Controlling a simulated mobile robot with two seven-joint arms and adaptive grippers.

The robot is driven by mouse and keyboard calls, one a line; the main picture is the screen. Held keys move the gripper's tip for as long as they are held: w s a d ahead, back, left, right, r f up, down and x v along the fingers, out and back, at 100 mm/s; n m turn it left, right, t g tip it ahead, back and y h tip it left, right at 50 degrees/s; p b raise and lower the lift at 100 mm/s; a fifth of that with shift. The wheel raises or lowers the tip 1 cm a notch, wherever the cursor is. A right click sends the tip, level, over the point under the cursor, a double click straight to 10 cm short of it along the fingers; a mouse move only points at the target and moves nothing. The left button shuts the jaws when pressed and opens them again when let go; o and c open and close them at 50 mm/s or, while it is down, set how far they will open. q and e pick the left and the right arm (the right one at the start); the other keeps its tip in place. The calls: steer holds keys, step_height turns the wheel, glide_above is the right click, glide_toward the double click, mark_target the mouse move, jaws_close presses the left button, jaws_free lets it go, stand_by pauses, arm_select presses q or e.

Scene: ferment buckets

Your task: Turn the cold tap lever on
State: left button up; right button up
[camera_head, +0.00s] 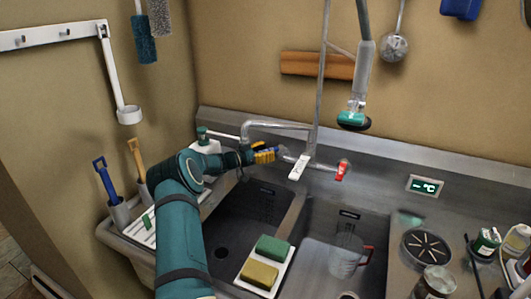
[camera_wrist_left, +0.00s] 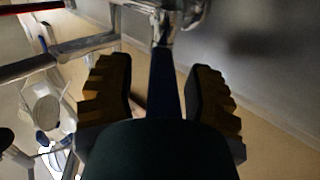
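The cold tap lever (camera_wrist_left: 165,82) is a dark blue bar in the left wrist view. It runs between the two fingers of my left gripper (camera_wrist_left: 162,95), with a gap visible on both sides. The yellow-brown ribbed fingers are open around it. In the camera head view my left gripper (camera_head: 266,154) is at the left end of the tap body and mostly hides the blue lever. The metal tap (camera_head: 280,126) stands behind the sink, with a red lever (camera_head: 342,170) at its right end. My right gripper is not in view.
A white tag or handle (camera_head: 298,167) hangs at the tap's middle. A green-topped bottle (camera_head: 205,144) stands behind my left wrist. Below are two sink basins, with sponges on a white tray (camera_head: 247,286) and a clear jug (camera_head: 345,255). A spray hose (camera_head: 361,85) hangs at the right.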

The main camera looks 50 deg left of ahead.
arm_select(q)
steer(key=shift+s+f, duration=0.1)
steer(key=shift+s, duration=0.05)
steer(key=shift+s+a, duration=0.15)
steer(key=shift+s, duration=0.15)
steer(key=v, duration=1.1)
steer(key=shift+s, duration=0.1)
